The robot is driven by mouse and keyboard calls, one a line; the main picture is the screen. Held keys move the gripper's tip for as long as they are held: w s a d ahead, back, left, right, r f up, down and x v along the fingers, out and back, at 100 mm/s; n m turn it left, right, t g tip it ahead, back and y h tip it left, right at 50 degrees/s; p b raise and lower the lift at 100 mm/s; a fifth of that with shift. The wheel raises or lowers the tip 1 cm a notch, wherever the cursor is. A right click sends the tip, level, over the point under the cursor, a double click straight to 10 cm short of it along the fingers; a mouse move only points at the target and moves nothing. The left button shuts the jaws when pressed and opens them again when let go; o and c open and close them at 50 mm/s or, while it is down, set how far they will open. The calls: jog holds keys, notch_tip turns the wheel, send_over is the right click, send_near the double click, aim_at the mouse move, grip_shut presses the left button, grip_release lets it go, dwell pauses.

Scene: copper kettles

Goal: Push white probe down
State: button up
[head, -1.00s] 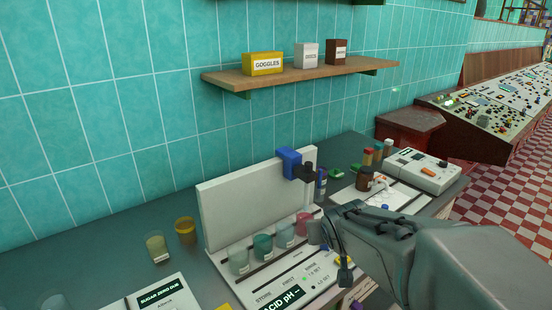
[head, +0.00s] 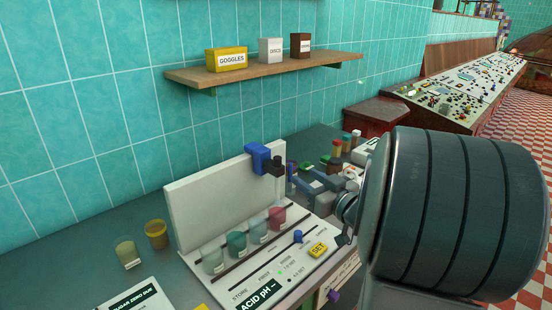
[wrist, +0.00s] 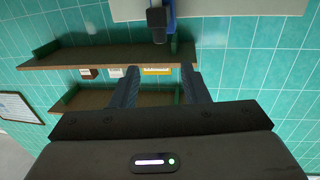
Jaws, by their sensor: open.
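The acid pH station (head: 205,215) stands on the counter with a white back panel. A blue bracket (head: 257,157) at its right end carries a black block (head: 277,166). A pale upright probe (head: 277,188) hangs below the block, above the rightmost pink cup (head: 278,217). My gripper (head: 293,181) is just right of the probe and looks apart from it, though the exact gap is unclear. In the wrist view, my gripper (wrist: 161,72) is open with nothing between its fingers. The black block (wrist: 157,20) and blue bracket (wrist: 171,12) show beyond the fingertips there.
Several cups stand in the station's row, including a teal one (head: 236,243). A blue-knobbed lever (head: 298,237) and a yellow SET button (head: 318,249) are at the front. A wooden shelf (head: 270,68) is above. Bottles and a device crowd the counter at right.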

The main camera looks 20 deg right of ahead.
aim_at(280, 160)
jog(key=p+x, duration=0.2)
jog(key=x, duration=1.1)
jog(key=shift+w+a+f, duration=0.1)
grip_shut()
